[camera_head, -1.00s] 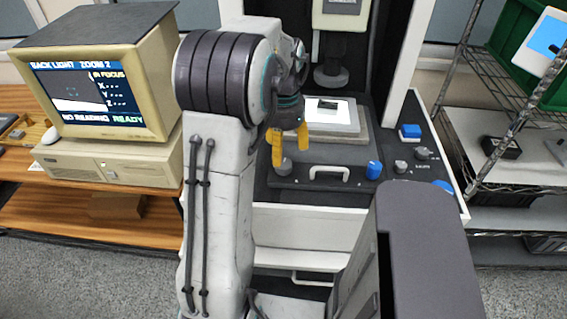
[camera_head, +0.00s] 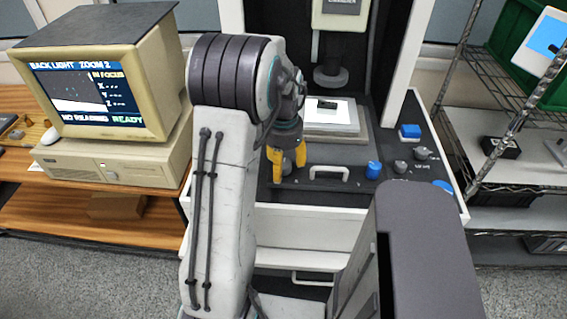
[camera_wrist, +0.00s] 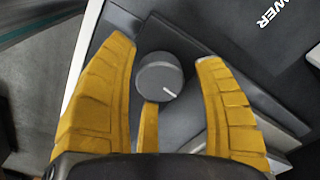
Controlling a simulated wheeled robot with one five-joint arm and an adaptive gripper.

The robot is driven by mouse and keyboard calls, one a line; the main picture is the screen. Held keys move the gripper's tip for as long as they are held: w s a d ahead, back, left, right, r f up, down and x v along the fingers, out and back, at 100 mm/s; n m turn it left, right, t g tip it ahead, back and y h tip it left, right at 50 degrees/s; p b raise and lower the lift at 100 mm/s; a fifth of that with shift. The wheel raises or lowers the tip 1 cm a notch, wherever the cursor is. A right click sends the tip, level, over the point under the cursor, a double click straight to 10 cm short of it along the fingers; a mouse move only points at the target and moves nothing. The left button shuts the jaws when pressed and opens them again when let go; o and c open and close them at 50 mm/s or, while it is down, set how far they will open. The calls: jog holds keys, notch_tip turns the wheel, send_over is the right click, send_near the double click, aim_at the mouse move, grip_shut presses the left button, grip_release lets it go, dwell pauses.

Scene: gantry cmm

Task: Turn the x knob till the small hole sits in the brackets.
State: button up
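The grey round knob (camera_wrist: 160,78) with a white pointer line shows in the wrist view, between my spread yellow fingers. My gripper (camera_wrist: 165,52) is open around the knob, with a third finger below it; I cannot tell whether any finger touches it. In the head view my gripper (camera_head: 287,168) points down over the left of the dark control panel (camera_head: 330,187) and hides the knob. The monitor screen (camera_head: 85,90) reads "BACK LIGHT ZOOM 2", "IN FOCUS", "NO READING" and "READY". It shows a white area at lower left; brackets and small hole are too small to make out.
A white handle (camera_head: 328,172), a blue knob (camera_head: 373,170) and grey knobs (camera_head: 400,166) lie right of my gripper. The lit stage (camera_head: 340,118) with a small dark part (camera_head: 328,104) is behind. A wire rack (camera_head: 490,150) stands at right.

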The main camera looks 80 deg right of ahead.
jog(key=c, duration=1.1)
jog(key=shift+o, duration=0.2)
jog(key=shift+n, duration=0.4)
jog(key=n, duration=0.6)
jog(key=shift+n+b, duration=0.3)
jog(key=shift+b, duration=0.1)
jog(key=n, duration=0.6)
jog(key=shift+n, duration=0.4)
